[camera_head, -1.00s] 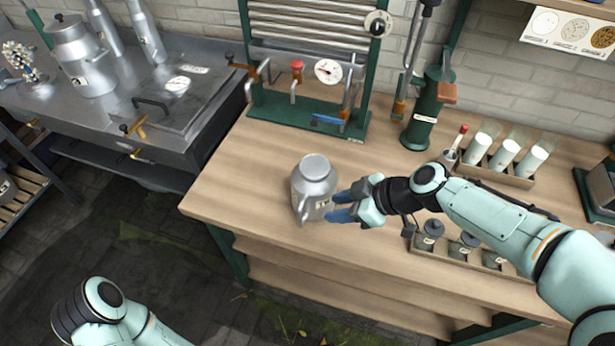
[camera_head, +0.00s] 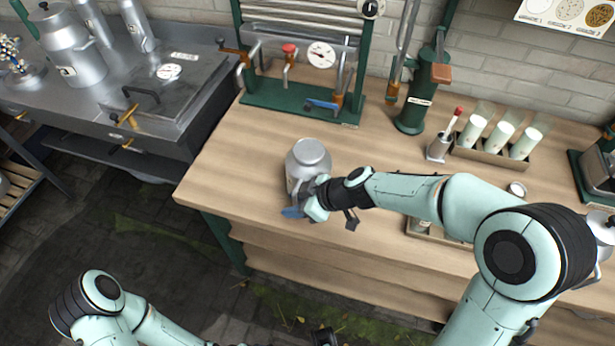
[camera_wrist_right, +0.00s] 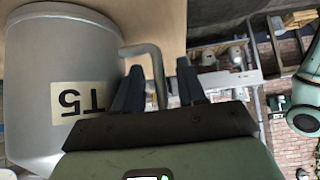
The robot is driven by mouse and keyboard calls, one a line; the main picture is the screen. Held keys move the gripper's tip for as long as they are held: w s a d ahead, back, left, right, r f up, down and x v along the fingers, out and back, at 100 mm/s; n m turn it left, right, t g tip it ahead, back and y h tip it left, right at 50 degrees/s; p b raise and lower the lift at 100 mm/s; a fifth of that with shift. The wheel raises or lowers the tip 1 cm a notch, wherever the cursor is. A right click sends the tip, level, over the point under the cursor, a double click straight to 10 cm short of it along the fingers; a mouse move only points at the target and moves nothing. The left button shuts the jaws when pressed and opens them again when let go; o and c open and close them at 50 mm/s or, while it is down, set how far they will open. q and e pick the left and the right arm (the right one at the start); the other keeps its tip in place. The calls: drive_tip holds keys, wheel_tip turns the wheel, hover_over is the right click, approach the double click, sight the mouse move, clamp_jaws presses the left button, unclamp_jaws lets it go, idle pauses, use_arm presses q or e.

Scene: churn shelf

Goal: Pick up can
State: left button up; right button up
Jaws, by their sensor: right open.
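A grey metal can (camera_head: 307,158) with a round lid stands upright on the wooden workbench. In the right wrist view the can (camera_wrist_right: 60,60) fills the left side, with a "T5" label and a bent side handle (camera_wrist_right: 157,72). My right gripper (camera_head: 297,206) is at the near side of the can, and its hand hides the can's lower part in the head view. In the right wrist view its two dark fingers (camera_wrist_right: 160,82) are open, with the handle between them. I cannot tell whether they touch it.
A green-based gauge rack (camera_head: 305,100) and a green pump (camera_head: 415,108) stand behind the can. A tray of white cylinders (camera_head: 490,150) is to the right. My right forearm covers another bench tray (camera_head: 430,232). Bare wood lies left of the can (camera_head: 225,170).

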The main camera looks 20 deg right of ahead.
clamp_jaws()
idle(1.4)
drive_tip(key=shift+w+r, duration=0.1)
drive_tip(key=shift+r, duration=0.05)
